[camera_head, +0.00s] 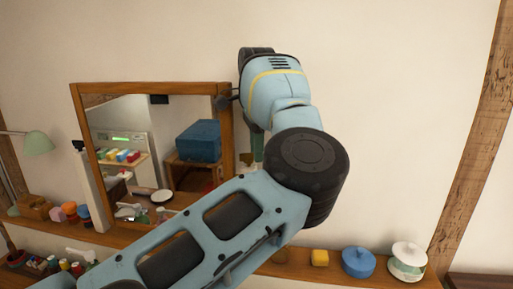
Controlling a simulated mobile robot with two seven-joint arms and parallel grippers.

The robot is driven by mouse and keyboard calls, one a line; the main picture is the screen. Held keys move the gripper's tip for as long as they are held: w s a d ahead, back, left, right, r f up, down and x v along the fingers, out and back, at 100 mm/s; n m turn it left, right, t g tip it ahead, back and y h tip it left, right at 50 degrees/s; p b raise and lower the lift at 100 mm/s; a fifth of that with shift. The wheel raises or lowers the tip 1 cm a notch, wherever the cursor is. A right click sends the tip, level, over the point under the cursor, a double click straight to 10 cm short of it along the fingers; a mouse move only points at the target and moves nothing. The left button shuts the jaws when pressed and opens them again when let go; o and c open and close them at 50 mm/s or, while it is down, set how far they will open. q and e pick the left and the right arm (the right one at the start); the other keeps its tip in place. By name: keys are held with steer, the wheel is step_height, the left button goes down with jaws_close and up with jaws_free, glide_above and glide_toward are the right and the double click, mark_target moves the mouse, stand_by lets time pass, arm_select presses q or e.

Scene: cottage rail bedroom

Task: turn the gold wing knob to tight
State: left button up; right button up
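My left arm reaches up from the bottom across the middle of the head view, in front of a wood-framed mirror (150,88). A small gold-brown piece (246,158) shows just right of the mirror's right frame post, close beside my wrist; it looks like the gold wing knob, but it is partly hidden and its setting cannot be read. My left gripper (257,147) is mostly hidden behind my own wrist and forearm links. I cannot tell if its fingers touch the knob. My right gripper is not in view.
A wooden shelf (290,270) runs along the wall. A green lamp (38,143) and small coloured items are at left. The wall at upper right is bare.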

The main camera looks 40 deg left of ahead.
arm_select(q)
steer(key=shift+r, duration=3.9)
steer(key=shift+o, duration=0.3)
